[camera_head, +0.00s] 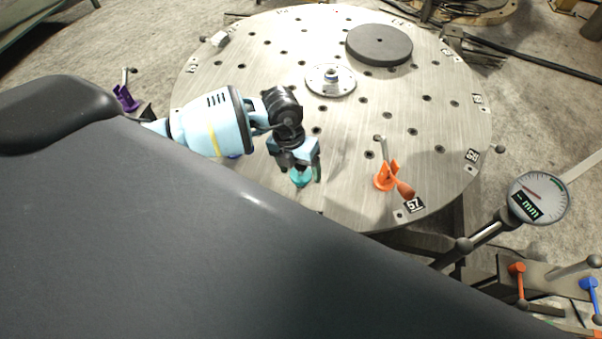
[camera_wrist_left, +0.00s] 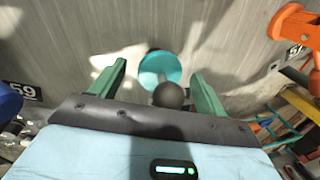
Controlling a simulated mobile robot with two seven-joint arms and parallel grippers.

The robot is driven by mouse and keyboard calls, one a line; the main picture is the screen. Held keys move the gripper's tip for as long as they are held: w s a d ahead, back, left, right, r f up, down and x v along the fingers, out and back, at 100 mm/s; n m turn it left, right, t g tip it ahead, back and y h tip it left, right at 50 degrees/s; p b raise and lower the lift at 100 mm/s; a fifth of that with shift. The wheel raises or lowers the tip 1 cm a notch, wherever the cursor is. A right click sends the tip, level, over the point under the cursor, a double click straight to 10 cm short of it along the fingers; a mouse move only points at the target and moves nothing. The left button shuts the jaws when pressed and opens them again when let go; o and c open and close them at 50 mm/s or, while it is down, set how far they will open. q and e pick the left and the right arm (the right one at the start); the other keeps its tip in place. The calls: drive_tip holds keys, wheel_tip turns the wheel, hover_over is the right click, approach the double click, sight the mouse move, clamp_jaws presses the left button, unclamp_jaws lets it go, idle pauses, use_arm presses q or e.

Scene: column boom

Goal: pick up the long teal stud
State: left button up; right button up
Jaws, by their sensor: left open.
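The long teal stud (camera_head: 301,180) stands on the round metal table (camera_head: 345,200) near its front edge, mostly hidden by my left gripper in the head view. In the left wrist view its round teal flange (camera_wrist_left: 157,66) lies between the two fingers, with a dark ball (camera_wrist_left: 170,95) in front of it, nearer the camera. My left gripper (camera_head: 301,172) is open over the stud, one green finger on each side. A gap shows between each finger and the stud in the left wrist view. My right gripper is not in view.
An orange clamp-like piece (camera_head: 384,180) stands to the right, near the label 57. A flanged hub (camera_head: 331,79) and a dark disc (camera_head: 379,45) sit farther back. A purple piece (camera_head: 125,98) is at the left. A dial gauge (camera_head: 538,198) stands off the table's right side.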

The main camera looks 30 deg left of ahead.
use_arm(q)
drive_tip(key=c, duration=1.1)
drive_tip(key=shift+o, duration=0.2)
wheel_tip(320, 180, up, 9)
drive_tip(key=shift+r, duration=0.6)
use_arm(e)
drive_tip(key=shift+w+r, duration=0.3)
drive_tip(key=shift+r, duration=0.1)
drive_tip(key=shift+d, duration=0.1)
use_arm(q)
drive_tip(key=shift+p, duration=0.35)
drive_tip(key=shift+r, duration=0.45)
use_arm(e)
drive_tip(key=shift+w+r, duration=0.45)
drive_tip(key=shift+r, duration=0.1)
